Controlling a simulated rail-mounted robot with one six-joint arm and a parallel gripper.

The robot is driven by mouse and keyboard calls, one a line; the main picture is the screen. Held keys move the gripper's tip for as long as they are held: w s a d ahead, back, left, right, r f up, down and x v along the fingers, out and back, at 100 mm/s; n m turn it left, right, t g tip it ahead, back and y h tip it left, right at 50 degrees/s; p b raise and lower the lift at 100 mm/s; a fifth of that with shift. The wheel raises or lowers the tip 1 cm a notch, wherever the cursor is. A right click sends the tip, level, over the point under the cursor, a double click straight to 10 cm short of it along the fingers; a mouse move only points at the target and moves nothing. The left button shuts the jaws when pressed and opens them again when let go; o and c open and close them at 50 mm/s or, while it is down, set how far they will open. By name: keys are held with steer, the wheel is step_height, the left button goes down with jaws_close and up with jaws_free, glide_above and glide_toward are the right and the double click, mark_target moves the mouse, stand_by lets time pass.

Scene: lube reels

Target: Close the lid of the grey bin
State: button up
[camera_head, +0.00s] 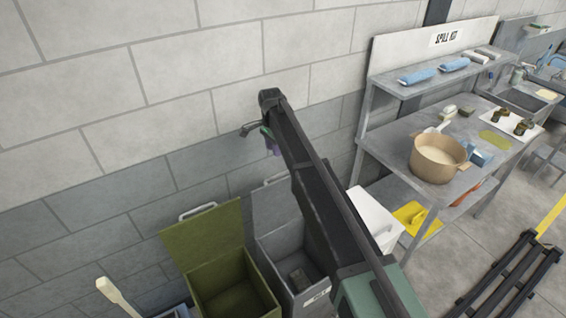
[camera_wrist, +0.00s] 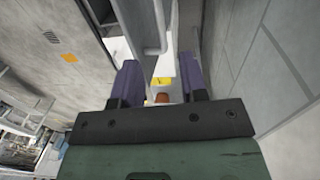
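The grey bin (camera_head: 316,293) stands against the wall in the head view, with a pale label on its front and a dark item inside. Its lid (camera_head: 268,208) is raised at the back, open; my arm hides part of lid and bin. My gripper (camera_head: 270,145) is above the raised lid near the wall, with its purple fingers partly hidden by my arm. In the wrist view my gripper (camera_wrist: 158,84) has its two fingers apart, with nothing clearly held between them. A grey bar crosses in front of the fingers there; I cannot tell what it belongs to.
A green bin (camera_head: 232,290) with its lid up stands left of the grey bin. To the right are a white box (camera_head: 375,222), a yellow item (camera_head: 412,217) and a steel bench (camera_head: 395,145) carrying a tan pot (camera_head: 437,160). The block wall is close behind my gripper.

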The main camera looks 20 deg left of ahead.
steer(key=f+b, duration=0.3)
steer(key=s+f+b, duration=0.1)
steer(key=f+b, duration=0.7)
steer(key=shift+s+d, duration=0.15)
steer(key=shift+d, duration=0.15)
steer(key=shift+r, duration=0.15)
steer(key=shift+c, duration=0.2)
jaws_close()
